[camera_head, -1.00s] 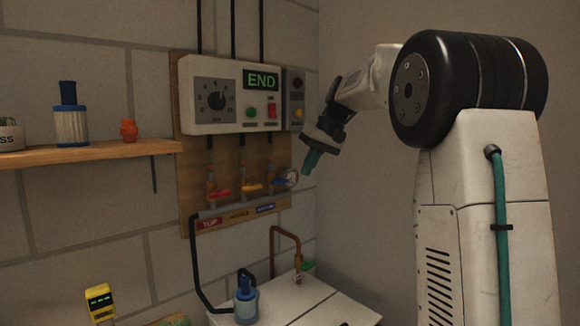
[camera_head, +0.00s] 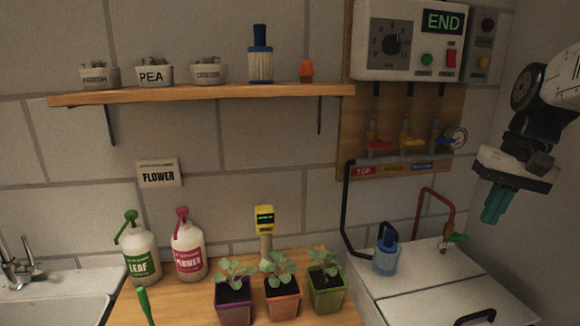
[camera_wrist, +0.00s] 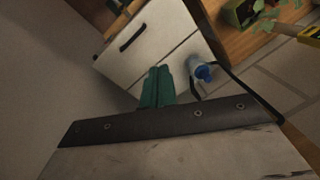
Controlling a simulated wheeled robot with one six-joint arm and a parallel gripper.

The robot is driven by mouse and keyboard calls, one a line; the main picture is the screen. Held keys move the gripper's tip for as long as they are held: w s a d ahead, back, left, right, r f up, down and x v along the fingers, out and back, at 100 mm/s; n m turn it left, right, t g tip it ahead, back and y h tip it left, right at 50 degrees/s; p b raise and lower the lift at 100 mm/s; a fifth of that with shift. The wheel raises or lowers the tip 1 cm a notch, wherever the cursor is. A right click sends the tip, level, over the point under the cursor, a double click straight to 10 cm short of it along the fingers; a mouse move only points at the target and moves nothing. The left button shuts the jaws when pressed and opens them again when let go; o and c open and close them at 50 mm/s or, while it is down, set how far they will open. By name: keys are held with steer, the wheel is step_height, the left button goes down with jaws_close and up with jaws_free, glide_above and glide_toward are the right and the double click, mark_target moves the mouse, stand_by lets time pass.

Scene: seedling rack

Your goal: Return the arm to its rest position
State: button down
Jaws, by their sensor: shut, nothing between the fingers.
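My gripper (camera_head: 495,206) hangs at the right of the head view with its green fingers pointing down. The fingers are together and empty. In the wrist view the gripper (camera_wrist: 158,88) also shows shut, with a white cabinet top beyond it. It is apart from everything, in the air to the right of the valve panel (camera_head: 455,105) and above the right end of the white cabinet (camera_head: 405,287).
A blue filter (camera_head: 385,258) and a copper pipe (camera_head: 437,192) stand on the cabinet. Left are three potted seedlings (camera_head: 282,300), a yellow meter (camera_head: 265,218) and two bottles (camera_head: 188,250). A wooden shelf (camera_head: 200,95) is on the wall. Air around my gripper looks free.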

steer(key=s+a+f+n, duration=0.1)
steer(key=s+a+f, duration=0.2)
steer(key=s, duration=0.6)
steer(key=s+a+f+n+h, duration=0.1)
steer(key=s+a+f+n, duration=0.1)
steer(key=s+a, duration=0.4)
steer(key=s+f, duration=0.1)
steer(key=s, duration=0.2)
steer(key=shift+s+a+f+t+h, duration=0.2)
steer(key=shift+s+f+t+h, duration=0.1)
steer(key=shift+f+t, duration=0.1)
stand_by(0.6)
